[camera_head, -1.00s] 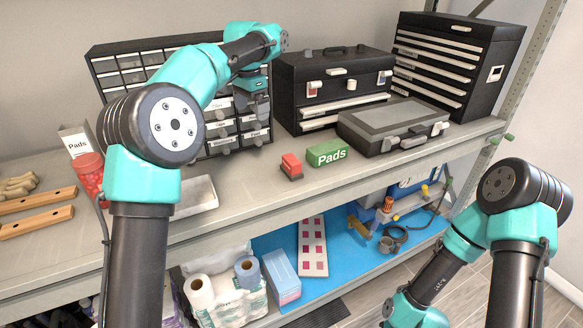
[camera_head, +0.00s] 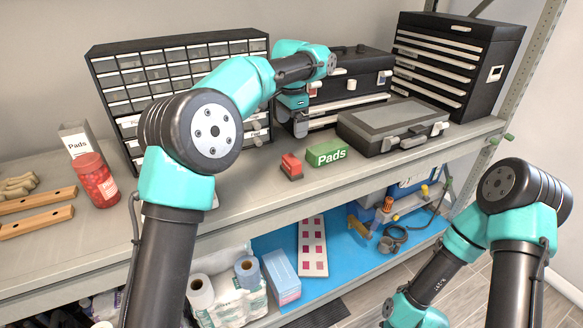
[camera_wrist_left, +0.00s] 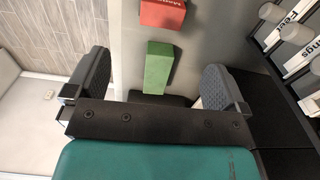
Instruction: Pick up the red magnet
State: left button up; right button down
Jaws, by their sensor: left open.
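My left gripper (camera_head: 298,122) points down above the shelf, behind the magnet, in front of the black toolbox. In the left wrist view its fingers (camera_wrist_left: 157,84) are wide apart with nothing held. My right gripper is outside the views.
The black drawer toolbox (camera_head: 360,75) and a grey case (camera_head: 393,128) stand behind and right. A small-drawer cabinet (camera_head: 120,90) is at the back left. The shelf front around the magnet is clear.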

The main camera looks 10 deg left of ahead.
aim_at(291, 159)
pick_arm(q)
notch_tip(291, 159, down, 8)
jog(key=shift+f, duration=0.25)
jog(key=shift+w+f, duration=0.2)
jog(key=shift+f, duration=2.4)
jog(key=c, duration=1)
jog(key=shift+r, duration=0.1)
